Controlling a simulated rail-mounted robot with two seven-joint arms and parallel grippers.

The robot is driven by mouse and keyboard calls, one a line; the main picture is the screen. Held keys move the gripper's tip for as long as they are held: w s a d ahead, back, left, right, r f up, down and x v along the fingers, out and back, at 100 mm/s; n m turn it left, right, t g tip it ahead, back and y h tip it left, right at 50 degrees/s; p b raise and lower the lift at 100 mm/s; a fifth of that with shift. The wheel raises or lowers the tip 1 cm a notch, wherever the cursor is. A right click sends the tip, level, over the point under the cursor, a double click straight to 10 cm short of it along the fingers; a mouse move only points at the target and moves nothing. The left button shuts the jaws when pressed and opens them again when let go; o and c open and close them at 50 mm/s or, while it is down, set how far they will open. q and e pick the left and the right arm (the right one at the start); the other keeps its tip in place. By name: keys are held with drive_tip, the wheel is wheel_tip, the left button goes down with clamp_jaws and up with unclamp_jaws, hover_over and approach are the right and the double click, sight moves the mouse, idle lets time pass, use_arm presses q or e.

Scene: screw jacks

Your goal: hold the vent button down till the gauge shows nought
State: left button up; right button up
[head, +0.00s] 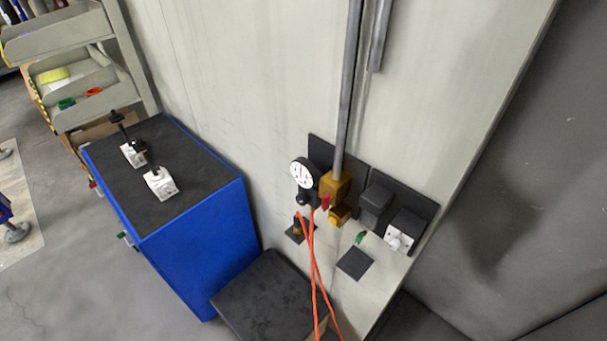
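A round gauge (302,174) with a white face and a black rim is on the wall panel, right of the picture's middle. A red needle shows on its dial, but the reading is too small to tell. A small dark knob (302,199) sits just below the gauge. A yellow-brown valve block (336,188) with a red lever (325,202) is beside the gauge, under a grey vertical pipe. I cannot tell which part is the vent button. Neither of my grippers shows in this view.
Orange hoses (314,262) hang below the valve block. Dark boxes (377,204) and a white switch plate (399,241) are to the right. A blue cabinet (195,245) stands left with two white-and-black devices on its dark top. A dark low platform (268,300) lies below the panel.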

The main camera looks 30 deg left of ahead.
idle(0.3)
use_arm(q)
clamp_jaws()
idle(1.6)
